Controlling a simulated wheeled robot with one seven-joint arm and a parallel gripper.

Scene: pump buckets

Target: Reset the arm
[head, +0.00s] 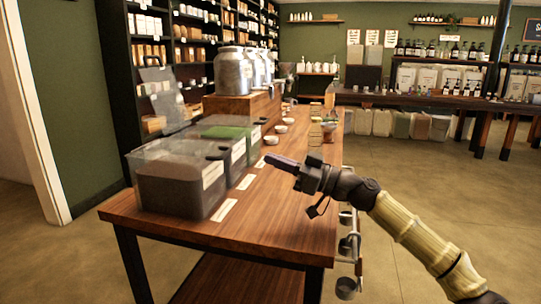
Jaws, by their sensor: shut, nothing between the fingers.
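My arm reaches in from the lower right in the head view, its lower part wrapped in a yellowish bamboo-like sleeve. My gripper (281,161) is shut and empty. It points left and shows over the right part of the wooden table (285,225). Whether it touches the table top cannot be told, but it looks raised above it. The fingers lie close together just right of the clear bins.
Clear bins (180,180) with dark and green contents line the table's left side, one lid (160,95) raised. Metal canisters (233,72) stand on a wooden riser behind. Small bowls (271,140) sit mid-table. Metal scoops (346,288) hang at the right edge. The front table top is clear.

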